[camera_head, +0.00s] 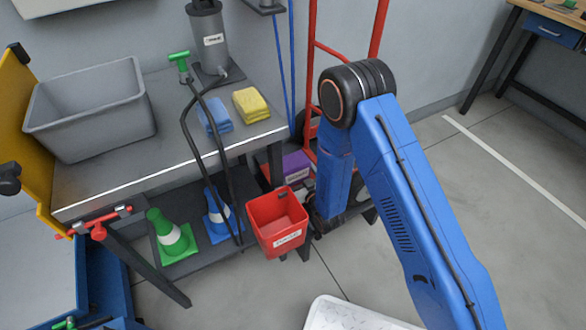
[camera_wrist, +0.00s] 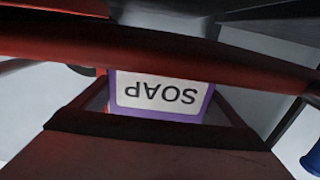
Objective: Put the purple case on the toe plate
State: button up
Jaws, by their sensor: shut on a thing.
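The purple case (camera_head: 296,163) shows in the head view behind a red bin (camera_head: 276,225), low beside the red hand truck (camera_head: 311,75). In the wrist view the case (camera_wrist: 158,98) is in the middle, its white SOAP label upside down, partly covered by red parts. My gripper (camera_head: 316,212) is low at the right side of the red bin and appears shut on it; its fingertips are mostly hidden. The toe plate at the foot of the hand truck is mostly hidden, so I cannot tell what the case rests on.
A workbench (camera_head: 115,180) at left holds a grey tub (camera_head: 90,115), blue and yellow cloths and a pump canister (camera_head: 208,40). Open floor (camera_head: 470,200) lies to the right.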

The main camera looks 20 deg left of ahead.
jog(key=shift+f, duration=0.1)
jog(key=o, duration=1.3)
jog(key=shift+c, duration=0.2)
jog(key=shift+s+d, duration=0.15)
jog(key=shift+s, duration=0.05)
jog(key=v, duration=1.1)
jog(key=shift+s+d, duration=0.2)
